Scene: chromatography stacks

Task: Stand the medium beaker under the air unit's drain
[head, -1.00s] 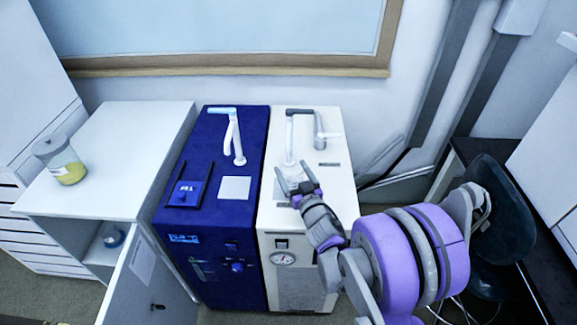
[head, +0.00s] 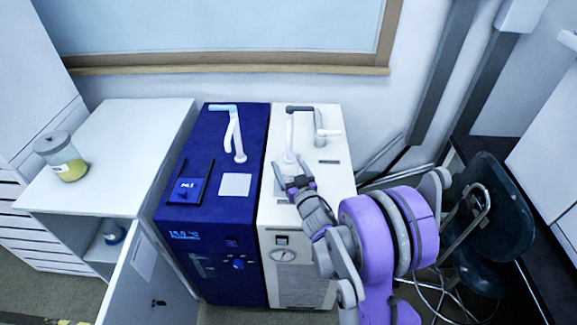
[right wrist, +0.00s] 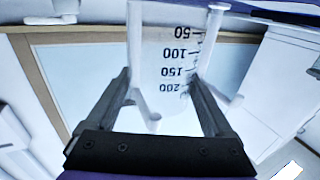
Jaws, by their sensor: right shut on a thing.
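My right gripper (head: 290,172) is above the top of the white air unit (head: 300,215), in front of its grey-and-white drain pipe (head: 289,132). In the right wrist view, its two dark fingers (right wrist: 162,95) are shut on a clear beaker (right wrist: 172,60) with marks from 50 to 200. That view is upside down, and the beaker looks upright. White pipes show beside it. In the head view the clear beaker hardly shows against the white unit, so I cannot tell whether it touches the top or is fully under the drain. My left gripper is not in view.
A blue unit (head: 214,150) with its own pipe and a display stands directly left of the air unit. Farther left, a white cabinet (head: 130,135) with its door open carries a jar of yellow liquid (head: 64,158). A dark chair (head: 490,225) stands at right.

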